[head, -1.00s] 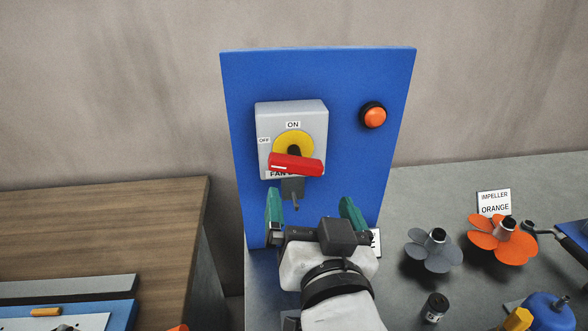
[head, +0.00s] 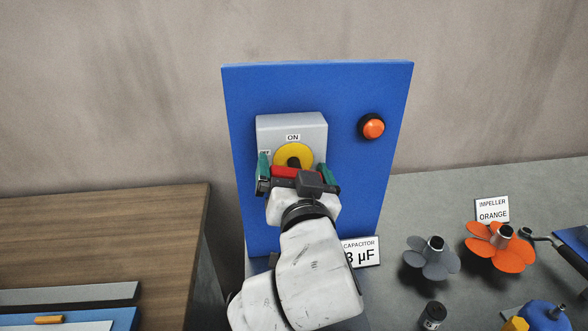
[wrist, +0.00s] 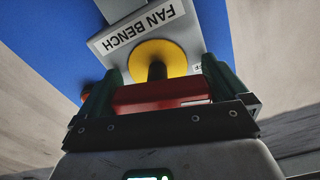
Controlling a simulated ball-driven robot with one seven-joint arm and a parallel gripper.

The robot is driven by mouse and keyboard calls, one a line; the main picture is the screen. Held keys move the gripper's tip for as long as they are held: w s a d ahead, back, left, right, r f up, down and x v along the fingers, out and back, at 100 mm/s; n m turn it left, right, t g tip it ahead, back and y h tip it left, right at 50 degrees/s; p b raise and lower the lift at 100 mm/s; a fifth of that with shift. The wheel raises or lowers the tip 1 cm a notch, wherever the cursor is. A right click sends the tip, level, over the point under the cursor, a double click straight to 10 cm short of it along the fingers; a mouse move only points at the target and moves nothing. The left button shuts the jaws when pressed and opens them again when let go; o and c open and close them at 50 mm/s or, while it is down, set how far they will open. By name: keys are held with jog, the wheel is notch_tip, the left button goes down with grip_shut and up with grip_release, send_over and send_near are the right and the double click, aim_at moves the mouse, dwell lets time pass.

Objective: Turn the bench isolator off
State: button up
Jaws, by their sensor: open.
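The bench isolator is a grey box (head: 312,127) on the blue panel, with an ON label above its yellow disc (head: 293,154) and an OFF label at its left. Its red handle (head: 287,172) lies roughly crosswise below the disc's centre, partly hidden by my gripper (head: 296,169). In the wrist view, the handle (wrist: 160,96) lies lengthwise between the two green fingers of my open gripper (wrist: 166,82), one finger near each end. I cannot tell whether either finger touches it. The disc (wrist: 158,60) and the FAN BENCH label (wrist: 138,28) show beyond.
The blue panel (head: 350,85) stands upright behind, with an orange button (head: 373,127) at its upper right. A capacitor card (head: 362,252), a grey impeller (head: 430,258) and an orange impeller (head: 500,248) are on the bench at right. A wooden table (head: 100,235) is at left.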

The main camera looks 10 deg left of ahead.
jog(key=c, duration=0.6)
jog(key=shift+n+p, duration=0.35)
jog(key=shift+n, duration=1.25)
jog(key=shift+c, duration=0.2)
jog(key=o, duration=0.6)
jog(key=shift+o, duration=0.2)
jog(key=b+v, duration=0.1)
jog(key=v, duration=0.9)
jog(key=shift+s+b, duration=0.35)
jog(key=shift+s, duration=0.05)
jog(key=shift+d, duration=0.1)
